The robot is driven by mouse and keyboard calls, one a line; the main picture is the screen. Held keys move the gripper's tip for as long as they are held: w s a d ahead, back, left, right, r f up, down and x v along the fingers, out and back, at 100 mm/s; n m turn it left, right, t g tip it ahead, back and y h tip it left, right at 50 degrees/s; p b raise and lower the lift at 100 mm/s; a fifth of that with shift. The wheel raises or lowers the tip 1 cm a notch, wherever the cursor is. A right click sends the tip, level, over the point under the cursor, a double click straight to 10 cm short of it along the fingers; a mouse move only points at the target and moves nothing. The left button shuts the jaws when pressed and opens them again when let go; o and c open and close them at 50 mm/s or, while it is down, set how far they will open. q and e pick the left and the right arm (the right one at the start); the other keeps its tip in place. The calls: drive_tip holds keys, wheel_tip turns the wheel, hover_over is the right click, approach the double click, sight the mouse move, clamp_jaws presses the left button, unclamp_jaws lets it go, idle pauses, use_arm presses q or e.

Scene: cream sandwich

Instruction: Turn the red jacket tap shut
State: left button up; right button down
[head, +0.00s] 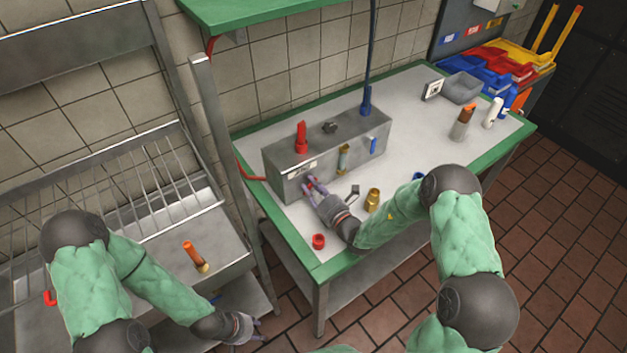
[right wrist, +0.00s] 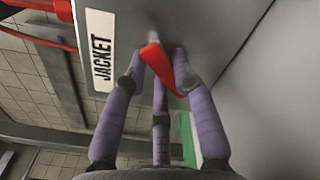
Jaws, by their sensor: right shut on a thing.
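A steel box (head: 335,146) stands on the bench, with a JACKET label (right wrist: 102,49) on its front. The red jacket tap (right wrist: 158,66) sticks out of that front beside the label; its red lever is angled in the right wrist view. My right gripper (head: 314,187) is at the box front, with purple fingers around the lever, shut on it; in the right wrist view the fingers (right wrist: 158,82) stand on both sides of it. In the head view the gripper mostly hides the tap. My left gripper (head: 256,331) hangs low at the left, empty, fingers apart.
A red cap (head: 319,241), a brass fitting (head: 373,200) and a small grey piece (head: 354,194) lie near my right gripper. Coloured bins (head: 497,63) are at the back right.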

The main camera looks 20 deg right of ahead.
drive_tip(key=m+p, duration=0.2)
drive_tip(key=r+m+p, duration=0.1)
drive_tip(key=m+p, duration=0.1)
drive_tip(key=m, duration=0.1)
drive_tip(key=shift+a+r+p, duration=0.1)
drive_tip(key=shift+p, duration=0.3)
drive_tip(key=shift+r+m+p, duration=0.1)
drive_tip(key=shift+m+p, duration=1.2)
drive_tip(key=shift+m, duration=0.8)
drive_tip(key=c, duration=1)
unclamp_jaws()
drive_tip(key=v, duration=1.2)
